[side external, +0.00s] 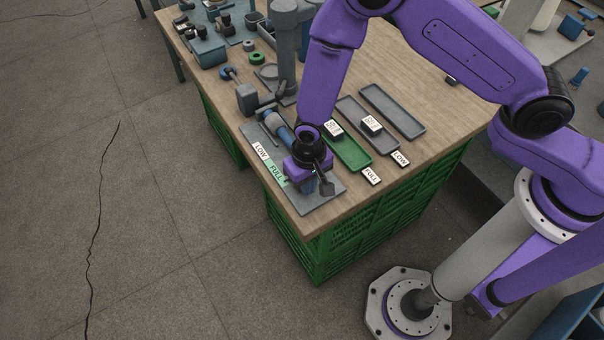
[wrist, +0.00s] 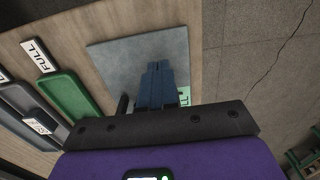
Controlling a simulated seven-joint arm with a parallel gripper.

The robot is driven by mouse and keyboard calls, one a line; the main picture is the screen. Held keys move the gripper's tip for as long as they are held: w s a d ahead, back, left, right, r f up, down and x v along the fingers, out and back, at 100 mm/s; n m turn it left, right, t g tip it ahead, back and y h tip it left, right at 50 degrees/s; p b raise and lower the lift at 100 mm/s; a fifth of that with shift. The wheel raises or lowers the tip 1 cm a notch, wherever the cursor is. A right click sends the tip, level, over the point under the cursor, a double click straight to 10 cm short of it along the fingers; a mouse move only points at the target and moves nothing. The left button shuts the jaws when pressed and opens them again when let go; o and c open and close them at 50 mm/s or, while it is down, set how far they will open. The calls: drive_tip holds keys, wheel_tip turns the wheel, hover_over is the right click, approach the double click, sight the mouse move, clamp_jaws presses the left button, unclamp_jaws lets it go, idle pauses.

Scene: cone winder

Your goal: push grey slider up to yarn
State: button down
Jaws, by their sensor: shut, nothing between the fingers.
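The grey plate (side external: 318,203) lies at the table's front edge, with a white LOW and green FULL strip (side external: 270,164) along its left side. A blue yarn cone (side external: 283,131) lies on its side at the plate's far end, partly behind my gripper. My gripper (side external: 301,188) is low over the near end of the plate. In the wrist view its blue fingers (wrist: 158,84) are together, with nothing between them, over the bare plate (wrist: 124,58). A dark upright piece (wrist: 123,105) shows beside the fingers; I cannot tell whether it is the slider. No grey slider shows clearly.
A green tray (side external: 349,151) marked FULL, a grey tray (side external: 380,134) marked LOW and another grey tray (side external: 392,110) lie right of the plate. A grey post (side external: 284,60) stands behind. Blue fixtures (side external: 207,49) fill the far left. The table edge is close.

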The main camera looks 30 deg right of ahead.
drive_tip(key=shift+w, duration=3.85)
drive_tip(key=shift+w, duration=1.15)
